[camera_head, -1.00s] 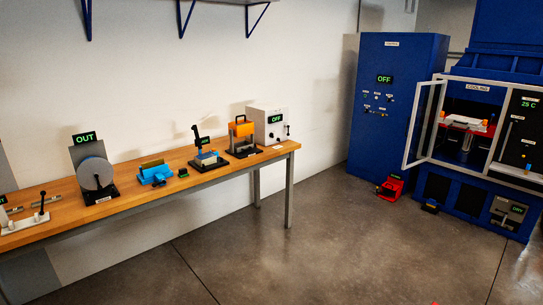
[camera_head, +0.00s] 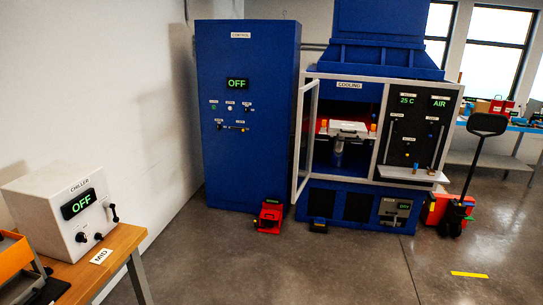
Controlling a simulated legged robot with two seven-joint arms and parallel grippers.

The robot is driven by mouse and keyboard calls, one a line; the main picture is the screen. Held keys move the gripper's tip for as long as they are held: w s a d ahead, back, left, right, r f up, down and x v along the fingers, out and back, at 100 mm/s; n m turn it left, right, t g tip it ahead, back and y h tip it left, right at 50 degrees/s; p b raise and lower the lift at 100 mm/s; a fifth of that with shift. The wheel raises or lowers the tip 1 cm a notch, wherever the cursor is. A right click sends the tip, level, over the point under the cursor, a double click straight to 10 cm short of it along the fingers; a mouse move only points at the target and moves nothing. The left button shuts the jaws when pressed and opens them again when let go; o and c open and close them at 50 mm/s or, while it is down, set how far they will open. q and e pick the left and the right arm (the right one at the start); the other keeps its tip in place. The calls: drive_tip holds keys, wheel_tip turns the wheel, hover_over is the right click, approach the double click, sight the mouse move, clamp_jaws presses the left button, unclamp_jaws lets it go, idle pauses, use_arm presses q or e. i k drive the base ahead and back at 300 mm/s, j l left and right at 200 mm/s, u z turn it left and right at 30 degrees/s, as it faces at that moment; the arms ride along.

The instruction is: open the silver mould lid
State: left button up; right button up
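The silver mould (camera_head: 346,129) sits on a pedestal inside the open bay of the blue machine labelled COOLING (camera_head: 349,86). It looks like a flat pale block with a handle-like part on top; at this distance I cannot tell its lid from its base. Orange and red parts flank it. The bay's framed glass door (camera_head: 304,140) stands swung open to the left. Neither of my grippers is in view.
A blue CONTROL cabinet (camera_head: 245,165) stands left of the machine. A red box (camera_head: 270,215) sits on the floor before it. A bench with a white chiller (camera_head: 62,205) is at lower left. A pallet jack (camera_head: 470,170) stands at right. The middle floor is clear.

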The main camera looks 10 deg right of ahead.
sight(344, 127)
drive_tip(key=i+l+z, duration=0.35)
drive_tip(key=i, duration=0.55)
drive_tip(key=i+j+z, duration=0.1)
drive_tip(key=i+z, duration=0.2)
drive_tip(key=i, duration=0.55)
drive_tip(key=i+j+z, duration=0.35)
drive_tip(key=i, duration=0.55)
drive_tip(key=l, duration=0.1)
